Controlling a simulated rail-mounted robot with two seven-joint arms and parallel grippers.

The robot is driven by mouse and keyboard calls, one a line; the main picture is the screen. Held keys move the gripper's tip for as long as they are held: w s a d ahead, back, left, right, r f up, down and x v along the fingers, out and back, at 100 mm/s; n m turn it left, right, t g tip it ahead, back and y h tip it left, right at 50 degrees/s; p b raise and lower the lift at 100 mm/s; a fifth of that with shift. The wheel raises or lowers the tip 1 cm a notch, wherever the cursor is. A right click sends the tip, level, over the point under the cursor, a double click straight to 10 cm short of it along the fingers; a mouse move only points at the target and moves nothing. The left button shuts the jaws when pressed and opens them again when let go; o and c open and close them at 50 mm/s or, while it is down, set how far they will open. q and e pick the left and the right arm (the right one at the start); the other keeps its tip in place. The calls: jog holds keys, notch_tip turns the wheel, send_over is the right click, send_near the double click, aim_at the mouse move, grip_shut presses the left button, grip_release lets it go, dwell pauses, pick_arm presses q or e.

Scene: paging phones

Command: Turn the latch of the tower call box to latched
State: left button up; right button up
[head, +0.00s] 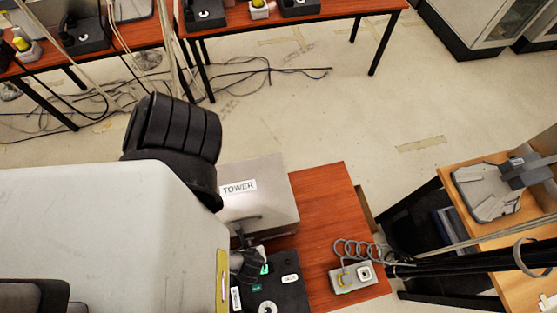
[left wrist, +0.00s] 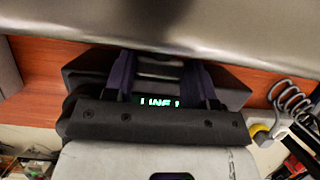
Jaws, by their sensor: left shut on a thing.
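The tower call box (head: 262,200) is a pale grey metal box with a TOWER label, on the red-brown table. Its smooth grey front also fills the top of the left wrist view (left wrist: 160,28). My left gripper (left wrist: 160,78) has two dark fingers reaching up to the box's lower edge. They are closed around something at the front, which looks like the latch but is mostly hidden. In the head view my left arm covers much of this, and a dark bar shows at the box's front. Which way the latch is turned cannot be made out. My right gripper is not in view.
A black phone unit (head: 277,298) with a green-lit display sits just in front of the box, under my left gripper; LINE 1 shows between the fingers. A small grey-and-yellow push-button unit (head: 352,277) with a coiled cord stands to the right. Cables cross the right side.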

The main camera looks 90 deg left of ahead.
pick_arm(q)
jog(key=shift+c, duration=1.3)
jog(key=shift+s+r+t+p, duration=0.15)
jog(key=shift+t+p, duration=0.25)
jog(key=shift+p, duration=0.15)
jog(key=shift+s+n+t+y, duration=0.1)
jog(key=shift+n+t+y, duration=0.2)
jog(key=shift+t, duration=0.7)
jog(key=o, duration=0.9)
jog(key=shift+o, duration=0.2)
jog(key=shift+d, duration=0.1)
jog(key=v, duration=1.3)
jog(key=shift+r, duration=0.25)
